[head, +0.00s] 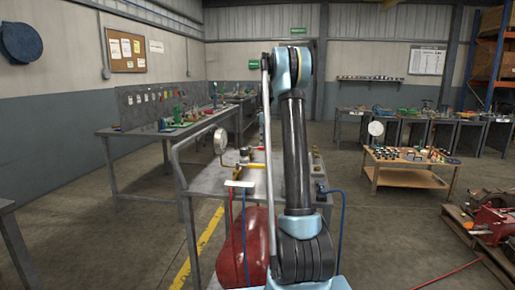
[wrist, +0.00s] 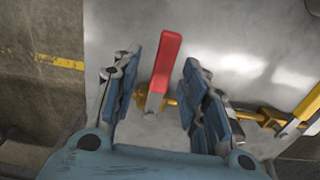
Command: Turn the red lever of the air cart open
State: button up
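The red lever (wrist: 165,62) shows in the wrist view, on a brass valve and pipe (wrist: 181,107) above the grey top of the air cart (wrist: 150,18). The lever points up in the picture, crosswise to the pipe. My gripper (wrist: 162,68) is open, with one blue finger on each side of the lever and a visible gap on both sides. In the head view the air cart (head: 197,190) stands in front of me, with a red tank (head: 232,250) below. My arm hides part of the cart, and the gripper cannot be made out there.
A yellow lever (wrist: 308,103) sits right of the red lever. A round gauge (head: 220,141) rises at the cart's left. A workbench (head: 150,135) stands left, a low wooden table (head: 405,175) and a loaded pallet (head: 480,235) right. Floor between cart and table is clear.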

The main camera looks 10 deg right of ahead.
aim_at(260, 149)
jog(key=shift+f, duration=1.4)
jog(key=shift+a, duration=0.1)
